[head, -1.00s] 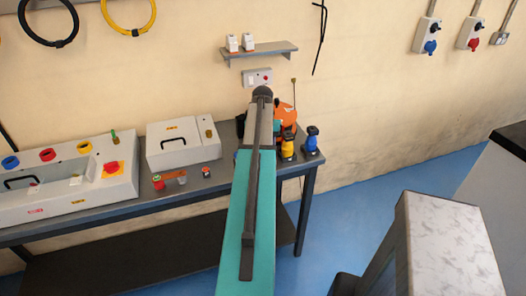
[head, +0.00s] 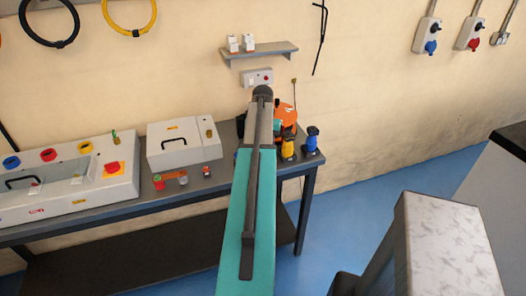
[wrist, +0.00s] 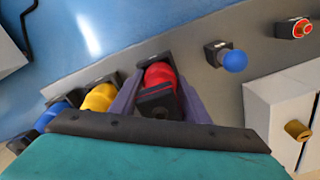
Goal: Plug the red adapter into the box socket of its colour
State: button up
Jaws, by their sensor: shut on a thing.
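In the wrist view the red adapter (wrist: 160,74), with a black end, sits between the two dark fingers of my gripper (wrist: 157,92), which is shut on it. It appears over or at the grey bench top; whether it touches the bench I cannot tell. In the head view my arm hides the gripper and the red adapter. On the wall at the upper right is a box with a red socket (head: 473,43). A box with a blue socket (head: 430,46) is to its left.
The yellow adapter (wrist: 99,97) and blue adapter (wrist: 52,116) stand close beside my gripper. An orange reel (head: 286,115) is behind my arm. A white box (head: 182,150) and small parts lie farther left on the bench (head: 225,178). Blue floor (head: 345,207) is open at right.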

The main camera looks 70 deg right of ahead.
jog(key=shift+r+p, duration=0.95)
jog(key=shift+r, duration=0.5)
dwell(0.4)
jog(key=shift+r+p, duration=1.5)
jog(key=shift+r, duration=0.95)
